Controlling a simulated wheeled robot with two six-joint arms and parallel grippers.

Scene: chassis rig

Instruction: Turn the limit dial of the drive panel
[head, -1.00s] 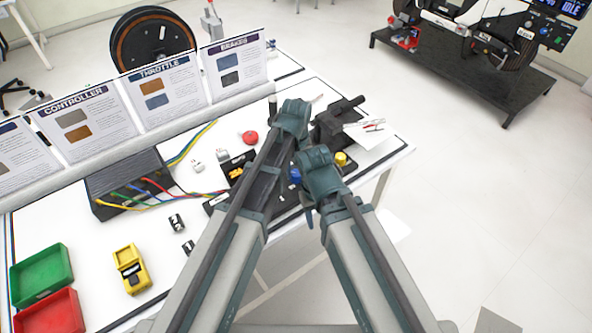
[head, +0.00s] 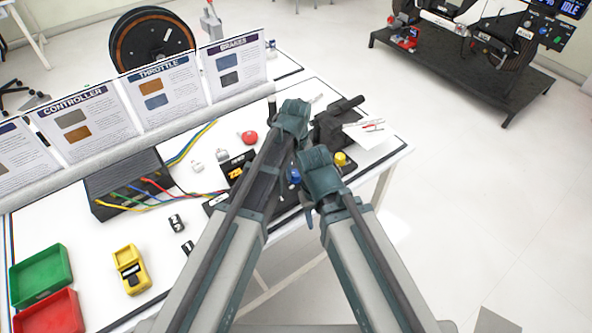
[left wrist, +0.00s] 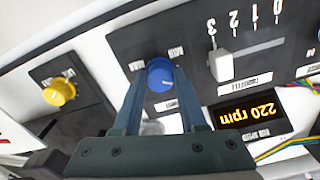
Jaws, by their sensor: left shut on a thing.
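The blue dial (left wrist: 160,74) sits on the dark drive panel (left wrist: 200,50), between small markings that look like MIN and MAX. It also shows as a small blue patch between my arms in the head view (head: 295,177). My left gripper (left wrist: 158,82) is shut on this dial, with a finger on each side of it. In the head view my arm links hide most of that gripper. My right gripper cannot be made out.
A slider (left wrist: 220,65) with a numbered scale is close beside the dial. A yellow knob (left wrist: 59,92) is on a separate dark plate to the left. A red button (head: 250,137), cables and a controller box (head: 130,183) are on the table. Clear floor lies right of the table.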

